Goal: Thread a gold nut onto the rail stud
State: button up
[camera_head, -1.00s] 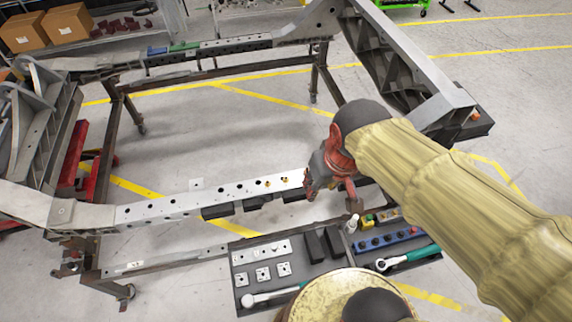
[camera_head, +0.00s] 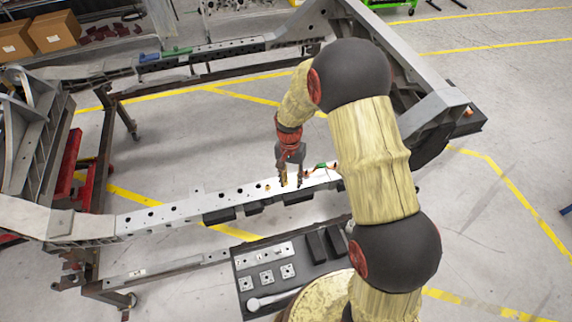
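The light grey rail (camera_head: 180,212) runs across the middle of the chassis fixture, with a row of dark holes. A small gold piece (camera_head: 267,187) stands on its top, left of my gripper. My gripper (camera_head: 291,184) points down at the rail, its two dark fingertips apart with a gap between them. Another small gold piece (camera_head: 284,177) shows against the left finger. I cannot tell whether it touches the finger, or which gold piece is a nut and which a stud. The stud's threads are too small to see.
A dark tool tray (camera_head: 290,256) stands in front of the rail with square plates, black blocks and a ratchet (camera_head: 272,299); my arm hides its right part. A small green and orange item (camera_head: 319,167) shows right of my gripper. Cardboard boxes (camera_head: 40,37) stand far back left.

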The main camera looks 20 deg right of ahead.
jog(key=w+m+t, duration=0.2)
jog(key=w+m, duration=0.3)
jog(key=w, duration=0.2)
jog(key=shift+s+f+b, duration=0.15)
jog(key=shift+f+b, duration=1.85)
jog(key=shift+f, duration=1.05)
jog(key=shift+f, duration=0.1)
jog(key=shift+f+b, duration=0.85)
jog(key=shift+f, duration=0.85)
jog(key=shift+r, duration=0.25)
jog(key=c, duration=0.8)
